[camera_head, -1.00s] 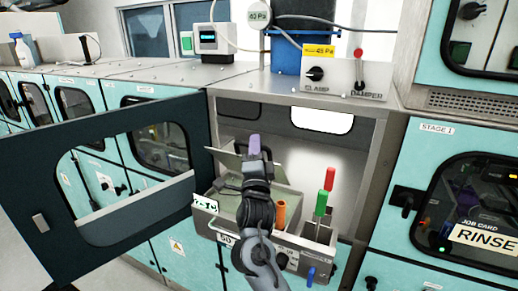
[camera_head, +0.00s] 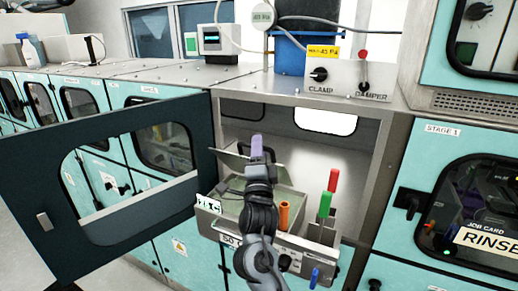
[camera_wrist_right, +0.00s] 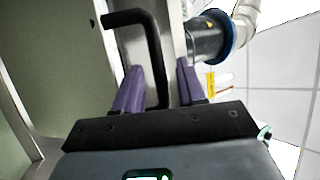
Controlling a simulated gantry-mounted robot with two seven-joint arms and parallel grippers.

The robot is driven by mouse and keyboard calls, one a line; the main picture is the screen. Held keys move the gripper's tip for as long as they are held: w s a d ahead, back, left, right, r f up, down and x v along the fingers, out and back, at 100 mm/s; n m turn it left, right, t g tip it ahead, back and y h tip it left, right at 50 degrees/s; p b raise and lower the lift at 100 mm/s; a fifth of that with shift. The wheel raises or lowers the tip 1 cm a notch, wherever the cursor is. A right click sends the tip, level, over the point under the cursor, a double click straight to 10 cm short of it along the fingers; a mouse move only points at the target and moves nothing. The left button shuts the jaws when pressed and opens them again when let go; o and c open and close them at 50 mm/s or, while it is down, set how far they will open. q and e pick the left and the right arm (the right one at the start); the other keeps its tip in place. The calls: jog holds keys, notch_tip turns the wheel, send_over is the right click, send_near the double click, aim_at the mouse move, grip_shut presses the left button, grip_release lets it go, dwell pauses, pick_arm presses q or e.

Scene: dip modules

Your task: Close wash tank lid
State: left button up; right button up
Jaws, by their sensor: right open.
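The wash tank (camera_head: 205,203) is a grey metal tank inside an opened cabinet. Its lid (camera_head: 232,160) stands raised and tilted at the back left of the tank, partly hidden by my right arm. My right gripper (camera_head: 256,147) has purple fingers and is at the lid's upper edge. In the right wrist view the black lid handle (camera_wrist_right: 157,50) reaches down between the spread purple fingers of this gripper (camera_wrist_right: 158,85). I see a gap on each side of the handle. My left gripper is not in view.
The dark cabinet door (camera_head: 110,130) hangs open at the left. Red (camera_head: 333,180) and green (camera_head: 325,204) handles and an orange tube (camera_head: 284,214) stand up at the tank's right side. The cabinet's right wall (camera_head: 393,170) is close by.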

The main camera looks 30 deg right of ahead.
jog(key=b+v, duration=0.1)
jog(key=v, duration=0.9)
jog(key=shift+b, duration=0.35)
